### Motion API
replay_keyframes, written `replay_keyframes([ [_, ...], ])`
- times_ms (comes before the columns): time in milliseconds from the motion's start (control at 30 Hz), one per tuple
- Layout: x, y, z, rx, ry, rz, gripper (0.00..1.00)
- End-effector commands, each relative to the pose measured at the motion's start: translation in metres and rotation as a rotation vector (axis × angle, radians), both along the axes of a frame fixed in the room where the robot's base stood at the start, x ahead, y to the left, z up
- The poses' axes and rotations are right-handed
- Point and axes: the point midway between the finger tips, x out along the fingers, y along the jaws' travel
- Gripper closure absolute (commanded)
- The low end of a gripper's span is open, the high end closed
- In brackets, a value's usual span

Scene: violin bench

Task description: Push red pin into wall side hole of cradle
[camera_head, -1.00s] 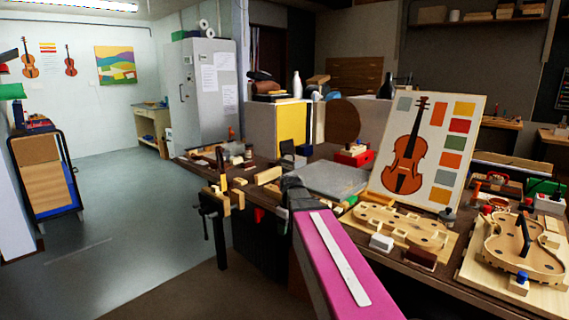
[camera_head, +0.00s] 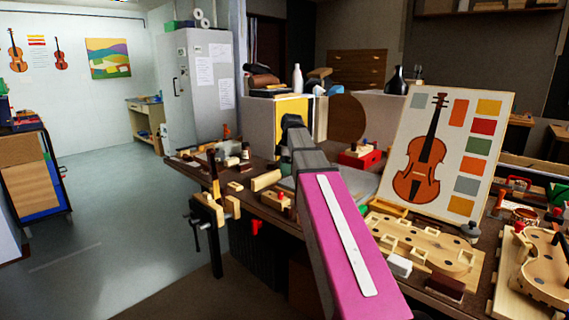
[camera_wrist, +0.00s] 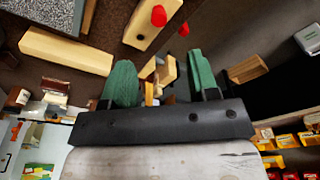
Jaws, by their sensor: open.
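In the wrist view, a light wooden block (camera_wrist: 145,35), possibly the cradle, lies near the top with a dark hole in its face. A red pin (camera_wrist: 158,16) shows on it, and a second red piece (camera_wrist: 183,30) is just beside it. In the head view the block (camera_head: 277,203) sits at the bench's front edge, with a small red spot on top. My gripper (camera_wrist: 165,80) is open and empty, its two green fingers apart from the block. I cannot tell which hole is the wall side one. In the head view my arm hides the fingers.
A wooden vise (camera_head: 212,210) stands at the bench's left corner. A plain wooden bar (camera_wrist: 66,50) and a grey slab (camera_wrist: 45,12) lie near the block. A violin form (camera_head: 425,245) and a picture board (camera_head: 452,150) are to the right.

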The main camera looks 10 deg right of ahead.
Motion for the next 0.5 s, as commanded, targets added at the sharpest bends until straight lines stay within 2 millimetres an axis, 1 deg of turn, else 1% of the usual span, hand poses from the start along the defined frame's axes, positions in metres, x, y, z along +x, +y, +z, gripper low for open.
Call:
replay_keyframes([
  [167,-0.001,0.002,-0.010,0.000,0.002,0.002,0.46],
  [500,0.000,0.009,-0.063,0.000,0.003,0.001,0.46],
])
